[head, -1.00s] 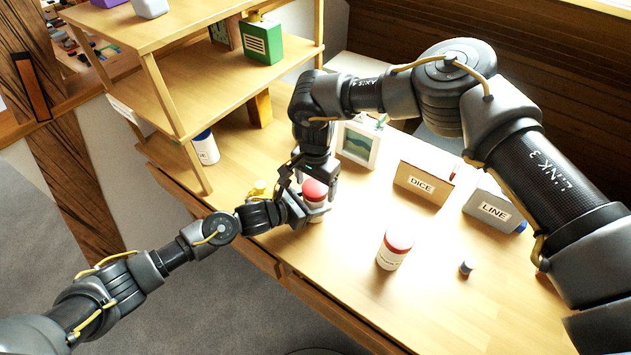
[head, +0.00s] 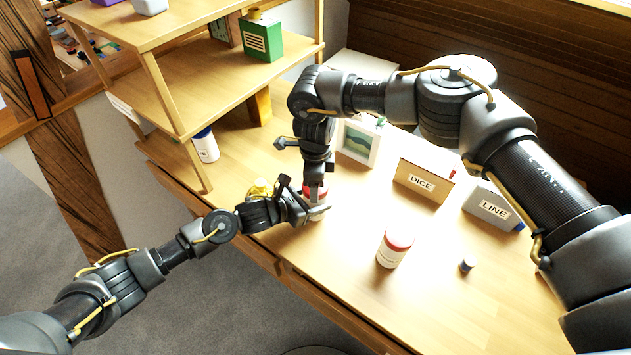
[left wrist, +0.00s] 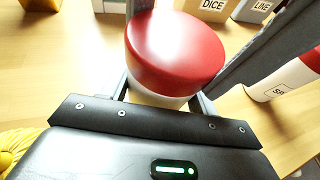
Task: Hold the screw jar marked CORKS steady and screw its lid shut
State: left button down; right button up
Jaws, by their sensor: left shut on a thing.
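The screw jar (head: 317,216) stands near the table's front edge, mostly hidden by my grippers; its CORKS label is not visible. In the left wrist view its red lid (left wrist: 175,48) sits on top of the white body (left wrist: 155,98), and I cannot tell whether it is threaded on. My left gripper (head: 312,212) is shut on the jar body from the left. My right gripper (head: 315,192) points down over the lid. Dark finger bars flank the lid in the left wrist view, but whether they grip it is unclear.
A similar red-lidded white jar (head: 394,248) and a small dark-capped item (head: 467,265) stand to the right. The DICE box (head: 424,180), LINE box (head: 492,207) and picture frame (head: 359,142) are behind. A shelf (head: 205,75) stands at the left. The front right table is clear.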

jog(key=shift+m, duration=0.7)
jog(key=o, duration=1.1)
jog(key=shift+r, duration=2.25)
jog(key=shift+c, duration=0.4)
